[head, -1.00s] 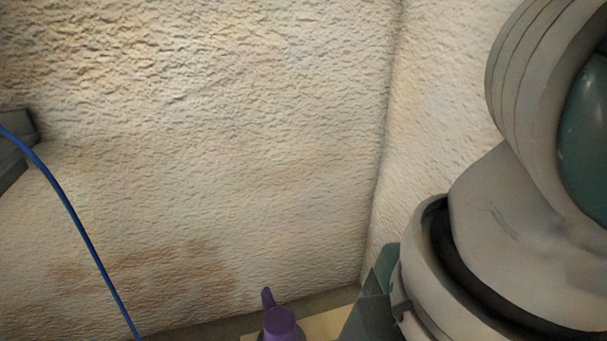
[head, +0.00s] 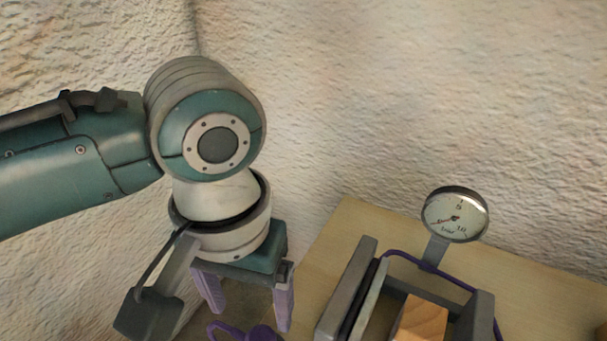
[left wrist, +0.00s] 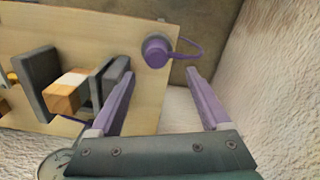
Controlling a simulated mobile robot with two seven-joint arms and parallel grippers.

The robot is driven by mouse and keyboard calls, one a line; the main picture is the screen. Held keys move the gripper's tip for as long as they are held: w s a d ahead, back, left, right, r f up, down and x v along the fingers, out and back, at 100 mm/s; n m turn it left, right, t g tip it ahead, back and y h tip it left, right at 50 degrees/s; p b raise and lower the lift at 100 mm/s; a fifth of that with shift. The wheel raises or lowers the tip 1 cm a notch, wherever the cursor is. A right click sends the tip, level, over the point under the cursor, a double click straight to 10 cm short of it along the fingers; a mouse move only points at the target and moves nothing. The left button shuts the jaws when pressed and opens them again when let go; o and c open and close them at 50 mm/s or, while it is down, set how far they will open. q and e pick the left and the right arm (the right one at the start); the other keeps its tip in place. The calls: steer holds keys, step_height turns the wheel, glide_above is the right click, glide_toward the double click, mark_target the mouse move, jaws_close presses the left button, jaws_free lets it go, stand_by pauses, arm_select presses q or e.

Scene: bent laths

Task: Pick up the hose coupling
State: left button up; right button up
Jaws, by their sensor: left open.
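I cannot tell for sure which thing is the hose coupling. A purple round piece with a thin loop on its side (left wrist: 156,50) sits near the edge of the wooden board in the left wrist view. It also shows at the bottom of the head view (head: 262,333), partly cut off. A small brass-coloured piece (left wrist: 13,78) shows at the left of the wrist view. My left gripper (head: 250,318) is open with purple fingers and nothing between them. In the wrist view its fingertips (left wrist: 159,73) point toward the purple piece, which appears between and beyond them. My right gripper is not in view.
A grey clamp-like fixture (head: 345,290) holds a wooden block (head: 422,318) on the board (head: 335,240). A round dial gauge (head: 455,214) stands behind it, with a purple cord (head: 440,270) alongside. Rough pale walls (head: 330,90) close off the back.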

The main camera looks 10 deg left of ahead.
mark_target(260, 337)
arm_select(q)
step_height(260, 337, down, 4)
steer(key=shift+d+r+b, duration=0.1)
steer(key=shift+d+b, duration=0.05)
steer(key=shift+b, duration=0.5)
step_height(260, 337, down, 5)
steer(key=b, duration=0.2)
steer(key=shift+s+d+b, duration=0.1)
steer(key=shift+s+b, duration=0.05)
steer(key=shift+b, duration=0.2)
jaws_close()
